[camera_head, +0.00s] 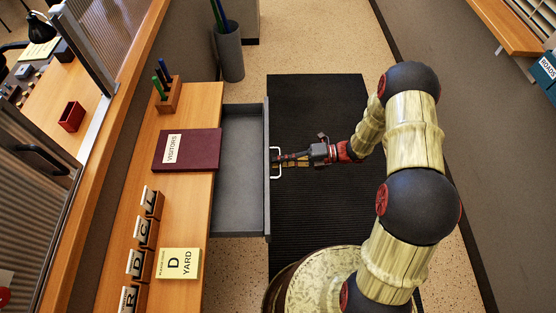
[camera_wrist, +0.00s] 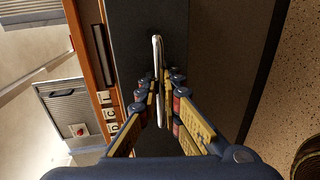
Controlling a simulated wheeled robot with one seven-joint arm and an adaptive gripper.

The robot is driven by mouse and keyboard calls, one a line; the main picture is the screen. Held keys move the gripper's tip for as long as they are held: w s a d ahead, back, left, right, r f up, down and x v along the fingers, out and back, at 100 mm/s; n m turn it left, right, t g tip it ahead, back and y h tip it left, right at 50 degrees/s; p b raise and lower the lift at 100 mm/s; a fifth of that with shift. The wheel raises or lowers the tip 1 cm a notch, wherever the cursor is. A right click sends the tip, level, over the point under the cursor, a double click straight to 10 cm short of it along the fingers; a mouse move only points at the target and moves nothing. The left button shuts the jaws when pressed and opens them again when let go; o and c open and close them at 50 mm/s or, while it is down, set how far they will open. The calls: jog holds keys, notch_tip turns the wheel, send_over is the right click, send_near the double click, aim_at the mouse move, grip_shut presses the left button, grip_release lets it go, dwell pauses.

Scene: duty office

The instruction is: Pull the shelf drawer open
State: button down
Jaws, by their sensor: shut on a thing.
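The grey shelf drawer (camera_head: 238,170) is pulled out from under the wooden shelf (camera_head: 203,115), and its empty inside shows in the head view. Its pale metal handle (camera_head: 275,150) is on the front face, on the right side in the picture. My gripper (camera_head: 284,161) reaches the handle from the right and is shut on it. In the wrist view, the handle (camera_wrist: 157,50) runs between the two fingers of my gripper (camera_wrist: 162,88), in front of the dark drawer front (camera_wrist: 190,35).
A maroon visitors book (camera_head: 190,150), a pen holder (camera_head: 168,97), a yellow D yard card (camera_head: 179,263) and several lettered blocks stand on the shelf. An umbrella bin (camera_head: 230,55) is beyond the drawer. A black ribbed mat (camera_head: 320,100) covers the floor right of the drawer.

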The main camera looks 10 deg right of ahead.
jog(key=c, duration=2.2)
grip_release()
jog(key=shift+c, duration=0.2)
jog(key=v, duration=1.2)
jog(key=shift+s, duration=0.1)
